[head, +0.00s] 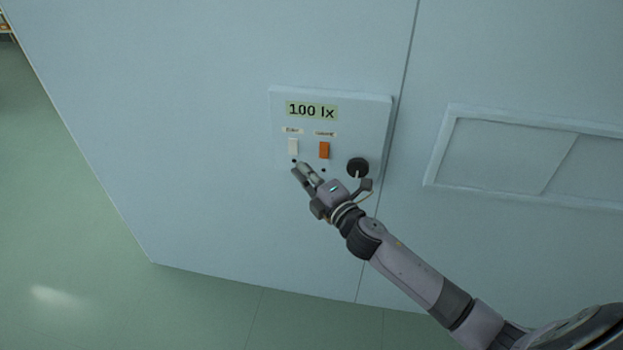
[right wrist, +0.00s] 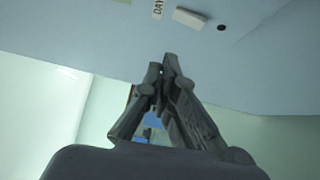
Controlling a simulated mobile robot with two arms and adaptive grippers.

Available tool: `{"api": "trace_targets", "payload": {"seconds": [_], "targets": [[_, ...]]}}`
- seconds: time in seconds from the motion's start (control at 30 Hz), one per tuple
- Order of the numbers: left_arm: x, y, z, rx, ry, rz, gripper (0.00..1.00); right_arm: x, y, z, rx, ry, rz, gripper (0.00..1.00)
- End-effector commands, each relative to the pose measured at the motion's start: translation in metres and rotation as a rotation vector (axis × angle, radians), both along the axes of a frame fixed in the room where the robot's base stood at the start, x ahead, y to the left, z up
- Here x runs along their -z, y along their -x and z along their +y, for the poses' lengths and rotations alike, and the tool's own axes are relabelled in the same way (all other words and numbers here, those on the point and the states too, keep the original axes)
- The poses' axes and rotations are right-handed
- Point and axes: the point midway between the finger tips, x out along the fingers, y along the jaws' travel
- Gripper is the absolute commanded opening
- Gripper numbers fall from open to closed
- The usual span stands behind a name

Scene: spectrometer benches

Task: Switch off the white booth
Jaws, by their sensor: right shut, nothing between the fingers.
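The pale booth wall (head: 200,110) carries a control panel (head: 380,120) with a display (head: 312,111) reading "100 lx". Below the display are a white rocker switch (head: 293,146) on the left, an orange rocker switch (head: 324,150), and a round black knob (head: 358,167) on the right. My right gripper (head: 297,170) is shut and empty, its tips just below the white switch. In the right wrist view the gripper (right wrist: 165,62) shows its tips together, apart from the white switch (right wrist: 189,18) and its "DAY" label (right wrist: 158,9). My left gripper is out of view.
Small dark dots sit below the switches, one (head: 323,170) under the orange switch. A framed recessed panel (head: 500,155) is on the wall to the right, past a vertical seam. Green floor (head: 60,220) lies open at the left.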

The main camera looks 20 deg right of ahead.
Motion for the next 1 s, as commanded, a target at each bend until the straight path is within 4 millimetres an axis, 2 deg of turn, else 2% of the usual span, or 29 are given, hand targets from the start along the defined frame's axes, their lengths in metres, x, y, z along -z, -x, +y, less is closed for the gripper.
{"api": "trace_targets", "payload": {"seconds": [0.07, 0.23, 0.43, 0.8, 0.87, 0.9, 0.97, 1.0], "targets": [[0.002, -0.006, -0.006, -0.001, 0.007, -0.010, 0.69, 0.001, 0.013, -0.002, 0.000, 0.001, 0.002, 0.00], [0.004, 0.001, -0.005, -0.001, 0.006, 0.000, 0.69, -0.002, 0.027, -0.005, 0.000, 0.001, 0.000, 0.00], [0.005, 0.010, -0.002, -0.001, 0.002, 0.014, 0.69, -0.003, 0.030, -0.006, 0.001, 0.001, 0.000, 0.00], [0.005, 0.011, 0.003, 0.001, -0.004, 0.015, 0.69, -0.002, 0.030, -0.006, 0.002, -0.002, 0.002, 0.00], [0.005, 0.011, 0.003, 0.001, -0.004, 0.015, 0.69, 0.005, 0.029, -0.008, 0.007, -0.011, 0.017, 0.00], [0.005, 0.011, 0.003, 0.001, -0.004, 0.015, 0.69, 0.015, 0.029, -0.011, 0.014, -0.025, 0.038, 0.00], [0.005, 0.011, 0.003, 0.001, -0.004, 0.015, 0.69, 0.038, 0.029, -0.017, 0.033, -0.056, 0.087, 0.00], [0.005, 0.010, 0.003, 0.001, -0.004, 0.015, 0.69, 0.059, 0.029, -0.022, 0.051, -0.086, 0.131, 0.00]]}}
